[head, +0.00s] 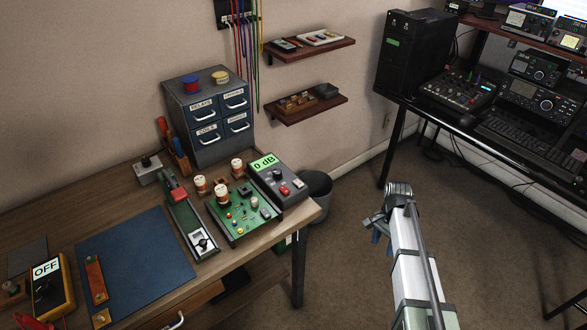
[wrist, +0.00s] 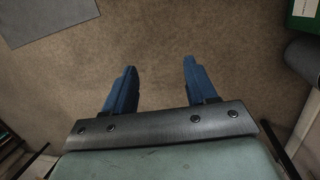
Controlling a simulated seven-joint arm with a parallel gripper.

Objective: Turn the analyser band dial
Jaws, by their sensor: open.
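My gripper (head: 379,229) hangs over the open carpet to the right of the workbench, with its blue fingers partly hidden by my arm. In the wrist view my gripper (wrist: 160,78) is open, with nothing between its fingers and only carpet below. No label that I can read marks the analyser band dial. Candidate dials on the bench are a dark knob (head: 203,243) on the long green unit, a knob (head: 278,174) on the grey box with a "0 dB" display (head: 264,162), and the yellow meter (head: 49,287) reading "OFF", whose dial is unclear. My gripper is apart from all of them.
The wooden workbench (head: 120,205) also carries a green circuit board (head: 240,222), a blue mat (head: 140,255) and a grey drawer cabinet (head: 209,112). A dark bin (head: 318,186) stands beside the bench. A radio desk (head: 420,108) is at the right. The carpet between is clear.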

